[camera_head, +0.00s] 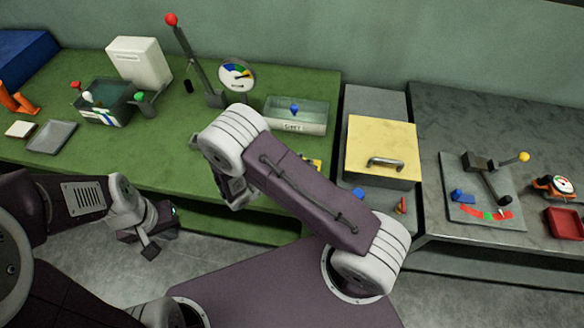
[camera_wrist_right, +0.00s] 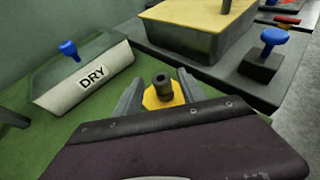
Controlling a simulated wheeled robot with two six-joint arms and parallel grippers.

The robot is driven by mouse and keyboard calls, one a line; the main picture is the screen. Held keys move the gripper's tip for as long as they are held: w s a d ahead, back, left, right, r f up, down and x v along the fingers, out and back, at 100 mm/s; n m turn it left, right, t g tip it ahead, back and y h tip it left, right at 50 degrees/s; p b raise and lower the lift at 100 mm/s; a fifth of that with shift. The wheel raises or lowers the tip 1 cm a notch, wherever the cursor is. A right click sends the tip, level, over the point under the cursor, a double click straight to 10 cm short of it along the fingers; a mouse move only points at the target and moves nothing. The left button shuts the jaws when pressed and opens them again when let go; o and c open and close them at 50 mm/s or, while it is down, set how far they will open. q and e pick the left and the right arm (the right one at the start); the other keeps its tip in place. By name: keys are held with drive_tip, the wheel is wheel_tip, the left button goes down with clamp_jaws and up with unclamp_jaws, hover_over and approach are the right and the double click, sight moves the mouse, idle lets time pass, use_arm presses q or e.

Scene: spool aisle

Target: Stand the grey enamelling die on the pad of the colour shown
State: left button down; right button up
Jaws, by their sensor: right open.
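In the right wrist view a short dark grey upright piece (camera_wrist_right: 162,84) with a hole in its top stands on a yellow, angular-edged piece (camera_wrist_right: 158,98). I take the grey piece for the die; I cannot tell whether the yellow piece is a pad or part of it. My right gripper (camera_wrist_right: 160,75) is open, with one finger on each side of them. In the head view my right arm hides most of this spot; only a yellow corner (camera_head: 317,163) shows. My left gripper (camera_head: 150,238) hangs in front of the green bench, its jaws unclear.
The DRY tray (camera_head: 293,128) with a blue-knobbed piece stands behind my right gripper. A round dial (camera_head: 236,75) with coloured segments and a red-knobbed lever (camera_head: 190,55) are at the back. A yellow-lidded box (camera_head: 380,140) stands right.

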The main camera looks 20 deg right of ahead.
drive_tip(key=v, duration=0.6)
drive_tip(key=shift+s+a+r, duration=0.15)
drive_tip(key=shift+a, duration=0.05)
drive_tip(key=s+d+m+g+y, duration=0.1)
drive_tip(key=s+m+g, duration=0.1)
drive_tip(key=s+d+m+g, duration=0.1)
drive_tip(key=d+m, duration=0.1)
drive_tip(key=shift+s+r+g+y, duration=0.25)
drive_tip(key=shift+s+g+y, duration=0.15)
drive_tip(key=s+m+g+y, duration=0.1)
drive_tip(key=s+m, duration=0.1)
drive_tip(key=s+d+m+g+y, duration=0.1)
drive_tip(key=s+m+y, duration=0.1)
drive_tip(key=m, duration=0.1)
drive_tip(key=shift+s+r+g, duration=0.1)
drive_tip(key=shift+g, duration=0.2)
drive_tip(key=r+m+t+y, duration=0.1)
drive_tip(key=m+y, duration=0.1)
drive_tip(key=m, duration=0.2)
drive_tip(key=a+r+m+t+y, duration=0.1)
drive_tip(key=m+y, duration=0.2)
drive_tip(key=m, duration=0.2)
drive_tip(key=s+r+m+t+y, duration=0.1)
drive_tip(key=m+y, duration=0.2)
drive_tip(key=m, duration=0.1)
drive_tip(key=shift+a+r, duration=0.35)
drive_tip(key=shift+a, duration=0.05)
